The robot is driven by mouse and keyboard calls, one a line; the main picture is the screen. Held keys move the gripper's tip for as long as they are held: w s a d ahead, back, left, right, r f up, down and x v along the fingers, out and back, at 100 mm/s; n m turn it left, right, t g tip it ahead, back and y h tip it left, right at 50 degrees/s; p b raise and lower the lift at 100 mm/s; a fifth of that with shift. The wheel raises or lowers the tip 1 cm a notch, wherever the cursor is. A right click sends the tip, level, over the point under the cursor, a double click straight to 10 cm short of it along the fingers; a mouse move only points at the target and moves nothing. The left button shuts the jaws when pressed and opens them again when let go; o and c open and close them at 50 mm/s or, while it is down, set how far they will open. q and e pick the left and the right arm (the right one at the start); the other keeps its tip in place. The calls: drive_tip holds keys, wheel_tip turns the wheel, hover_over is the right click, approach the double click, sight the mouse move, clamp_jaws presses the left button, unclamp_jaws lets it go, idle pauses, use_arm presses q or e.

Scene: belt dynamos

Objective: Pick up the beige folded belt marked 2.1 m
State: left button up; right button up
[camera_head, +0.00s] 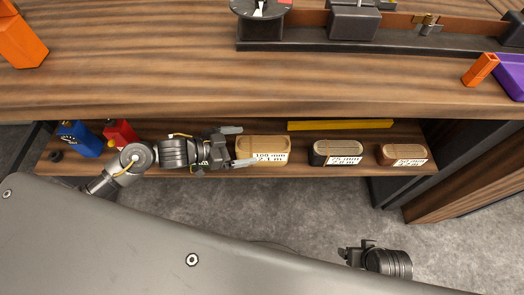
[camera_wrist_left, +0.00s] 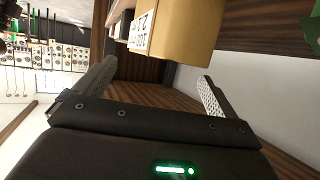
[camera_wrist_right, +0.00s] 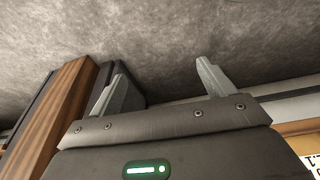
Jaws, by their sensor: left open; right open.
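The beige folded belt (camera_head: 262,146) lies on the lower shelf with a white label reading 100 mm and 2.1 m. In the left wrist view the belt (camera_wrist_left: 190,35) shows at the top, beyond the fingertips, its label turned sideways. My left gripper (camera_head: 240,146) is open at the belt's left end, fingers pointing toward it; I cannot tell whether they touch it. The left wrist view shows the open gripper (camera_wrist_left: 155,85) with nothing between its fingers. My right gripper (camera_head: 346,253) is open and empty over the floor, away from the belt.
A black belt (camera_head: 337,149) and a brown belt (camera_head: 402,152) lie farther right on the shelf. A yellow bar (camera_head: 340,125) lies behind them. Blue (camera_head: 80,138) and red (camera_head: 121,133) containers stand at the left. The wooden worktop (camera_head: 180,65) overhangs the shelf.

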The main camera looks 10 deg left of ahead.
sight(259, 144)
use_arm(q)
drive_tip(key=b+x, duration=0.1)
drive_tip(key=x, duration=0.4)
use_arm(e)
drive_tip(key=shift+v, duration=1.2)
use_arm(q)
drive_tip(key=shift+c, duration=0.3)
use_arm(e)
drive_tip(key=shift+w+d, duration=0.1)
drive_tip(key=shift+w, duration=0.05)
use_arm(q)
drive_tip(key=shift+s+f, duration=0.1)
drive_tip(key=shift+s, duration=0.05)
clamp_jaws()
